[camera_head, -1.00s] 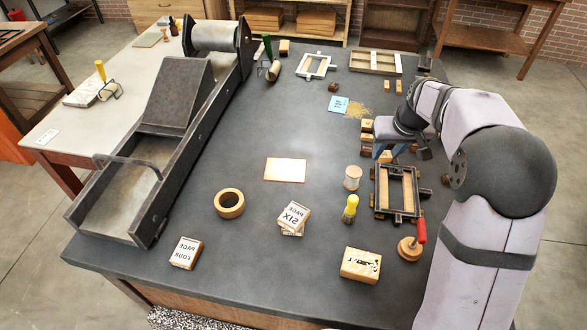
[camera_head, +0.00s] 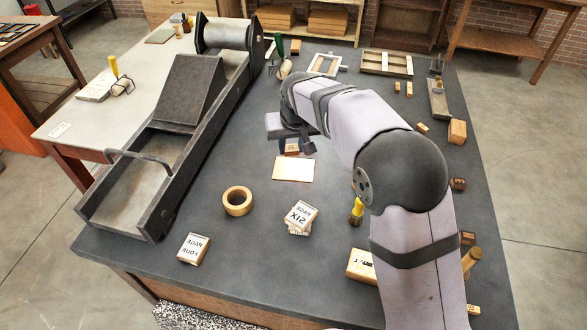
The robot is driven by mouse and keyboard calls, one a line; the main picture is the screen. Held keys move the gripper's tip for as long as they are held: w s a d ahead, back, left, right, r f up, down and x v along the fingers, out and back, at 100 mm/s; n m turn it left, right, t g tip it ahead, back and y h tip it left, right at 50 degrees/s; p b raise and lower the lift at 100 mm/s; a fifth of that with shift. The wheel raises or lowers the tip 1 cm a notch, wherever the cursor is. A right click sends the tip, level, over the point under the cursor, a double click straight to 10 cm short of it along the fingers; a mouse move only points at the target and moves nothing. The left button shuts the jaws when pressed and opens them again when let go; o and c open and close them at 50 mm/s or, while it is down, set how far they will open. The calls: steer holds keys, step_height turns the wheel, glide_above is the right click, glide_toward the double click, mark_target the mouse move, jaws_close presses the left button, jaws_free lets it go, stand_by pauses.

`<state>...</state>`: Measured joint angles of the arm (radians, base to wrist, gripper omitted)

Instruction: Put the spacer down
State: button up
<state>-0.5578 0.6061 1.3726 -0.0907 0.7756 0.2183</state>
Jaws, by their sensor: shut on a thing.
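My gripper (camera_head: 288,150) is at the middle of the dark table, just beyond the far edge of a pale sheet with an orange border. It is shut on a small brown wooden piece, the spacer (camera_head: 293,145), which shows below my wrist. The wrist and forearm hide most of the grip. I cannot tell whether the spacer touches the table or hangs a little above it.
The pale sheet (camera_head: 293,168) lies in front of the gripper. A tape ring (camera_head: 237,201), PAGE SIX blocks (camera_head: 299,217) and a PAGE FOUR block (camera_head: 193,249) lie nearer. The press bed (camera_head: 130,190) stands left. My arm hides the small frame at right.

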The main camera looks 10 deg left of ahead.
steer(key=shift+f+p, duration=1.5)
steer(key=shift+f, duration=3.4)
steer(key=shift+f, duration=0.15)
steer(key=o, duration=1)
steer(key=shift+r, duration=0.3)
steer(key=b+v, duration=0.3)
steer(key=v, duration=0.8)
steer(key=shift+s+r, duration=0.2)
steer(key=shift+r, duration=0.15)
